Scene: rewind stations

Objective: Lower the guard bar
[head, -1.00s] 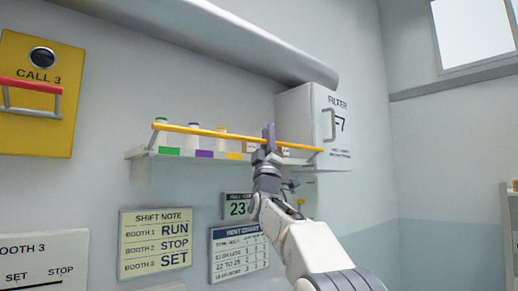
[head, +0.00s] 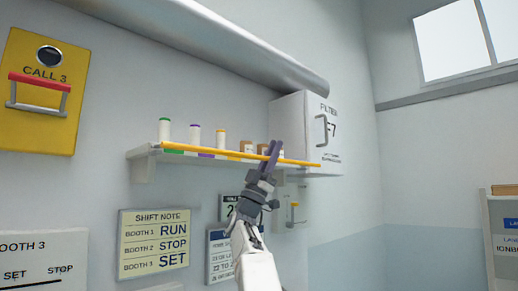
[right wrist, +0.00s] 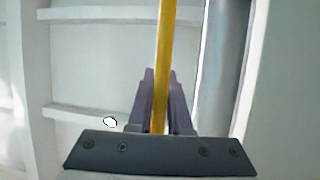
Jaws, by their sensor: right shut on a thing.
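The yellow guard bar (head: 215,154) runs along the front of the wall shelf (head: 143,168) in the head view, low, near the shelf's front edge. My right gripper (head: 272,150) is shut on the bar toward its right part. In the right wrist view the bar (right wrist: 165,50) passes between the two purple fingers (right wrist: 160,100). Several bottles stand on the shelf behind the bar, among them a green-capped one (head: 164,130) and a purple-capped one (head: 194,135). My left gripper is not in view.
A white filter cabinet (head: 300,120) with a handle stands at the shelf's right end. A large pipe (head: 200,40) runs above. A yellow call box (head: 40,90) with a red handle is at left. Notes, including a shift note (head: 154,240), hang below.

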